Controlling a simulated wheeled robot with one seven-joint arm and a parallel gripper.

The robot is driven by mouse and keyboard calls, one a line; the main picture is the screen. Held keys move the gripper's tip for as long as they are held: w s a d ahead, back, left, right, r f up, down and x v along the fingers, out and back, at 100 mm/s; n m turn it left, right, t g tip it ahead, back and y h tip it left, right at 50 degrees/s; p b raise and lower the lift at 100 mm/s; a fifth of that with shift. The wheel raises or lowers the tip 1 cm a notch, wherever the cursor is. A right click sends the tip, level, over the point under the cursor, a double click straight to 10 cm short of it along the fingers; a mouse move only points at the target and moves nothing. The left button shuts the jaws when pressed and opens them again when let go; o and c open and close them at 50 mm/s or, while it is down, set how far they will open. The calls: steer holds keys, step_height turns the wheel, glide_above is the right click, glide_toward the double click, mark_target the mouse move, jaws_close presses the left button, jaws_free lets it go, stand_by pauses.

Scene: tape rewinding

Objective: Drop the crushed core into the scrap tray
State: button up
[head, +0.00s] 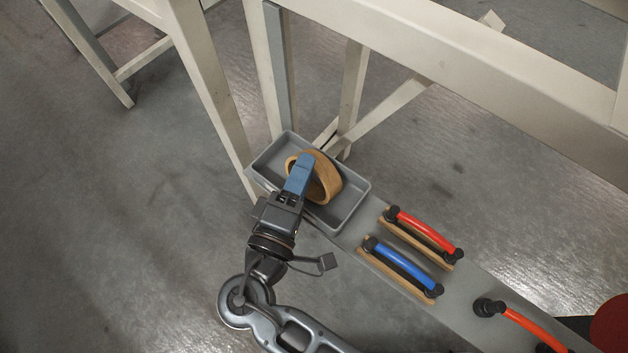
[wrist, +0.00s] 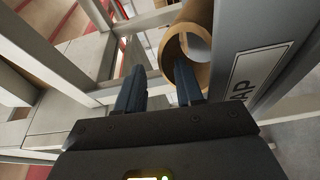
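The brown cardboard core (head: 328,178) is a bent, oval ring inside the grey scrap tray (head: 352,207) in the head view. It stands tilted; I cannot tell how firmly it rests on the tray floor. My gripper (head: 306,161) reaches over the tray, and its blue fingers overlap the core's left side. In the wrist view my gripper (wrist: 157,78) has its fingers apart. The core (wrist: 168,56) lies ahead, mostly to the right, with the right finger in front of its lower edge. The tray's labelled wall (wrist: 232,40) is at right; "AP" is readable.
Right of the tray, a grey surface (head: 350,238) carries a red-handled tool (head: 425,230), a blue-handled tool (head: 405,264) and an orange-red handle (head: 535,328). Pale frame legs (head: 215,90) and a long beam (head: 470,60) stand close behind.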

steer(key=shift+o, duration=0.2)
steer(key=v, duration=0.8)
steer(key=shift+w, duration=0.1)
stand_by(0.3)
